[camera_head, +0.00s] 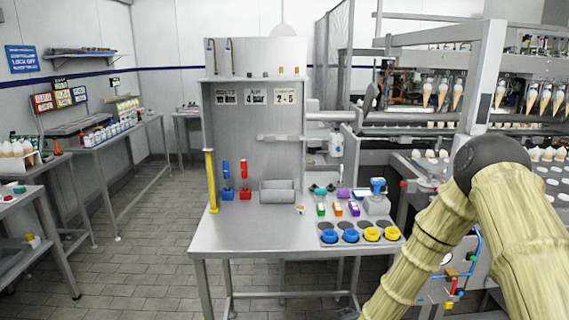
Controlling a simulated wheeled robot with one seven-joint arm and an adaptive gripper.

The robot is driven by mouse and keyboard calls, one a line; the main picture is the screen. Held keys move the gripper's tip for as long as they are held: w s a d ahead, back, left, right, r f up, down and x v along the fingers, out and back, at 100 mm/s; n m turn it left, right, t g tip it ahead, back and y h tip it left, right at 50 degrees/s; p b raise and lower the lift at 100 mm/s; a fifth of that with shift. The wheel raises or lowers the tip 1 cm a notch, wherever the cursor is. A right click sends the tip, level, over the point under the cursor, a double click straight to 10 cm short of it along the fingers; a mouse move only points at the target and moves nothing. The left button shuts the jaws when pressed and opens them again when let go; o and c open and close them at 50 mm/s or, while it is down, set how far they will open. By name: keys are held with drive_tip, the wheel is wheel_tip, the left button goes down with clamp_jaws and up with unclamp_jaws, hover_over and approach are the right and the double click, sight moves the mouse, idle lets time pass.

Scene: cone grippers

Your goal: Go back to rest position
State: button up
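My arm, in a ribbed tan cover with a dark joint, fills the right side of the head view. It bends at the dark joint, and one section runs down and left out of the bottom edge. My gripper is not in view, so I cannot see whether it holds anything. The metal workbench (250,236) stands in front of me, left of my arm. My arm overlaps the area right of the bench in the picture.
On the bench are a tray with blue rings (329,236) and yellow rings (371,234), red and blue tools (244,181), a grey bin (278,193) and small coloured blocks (337,209). A cone machine (455,60) stands behind my arm. Floor (140,265) at left is clear.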

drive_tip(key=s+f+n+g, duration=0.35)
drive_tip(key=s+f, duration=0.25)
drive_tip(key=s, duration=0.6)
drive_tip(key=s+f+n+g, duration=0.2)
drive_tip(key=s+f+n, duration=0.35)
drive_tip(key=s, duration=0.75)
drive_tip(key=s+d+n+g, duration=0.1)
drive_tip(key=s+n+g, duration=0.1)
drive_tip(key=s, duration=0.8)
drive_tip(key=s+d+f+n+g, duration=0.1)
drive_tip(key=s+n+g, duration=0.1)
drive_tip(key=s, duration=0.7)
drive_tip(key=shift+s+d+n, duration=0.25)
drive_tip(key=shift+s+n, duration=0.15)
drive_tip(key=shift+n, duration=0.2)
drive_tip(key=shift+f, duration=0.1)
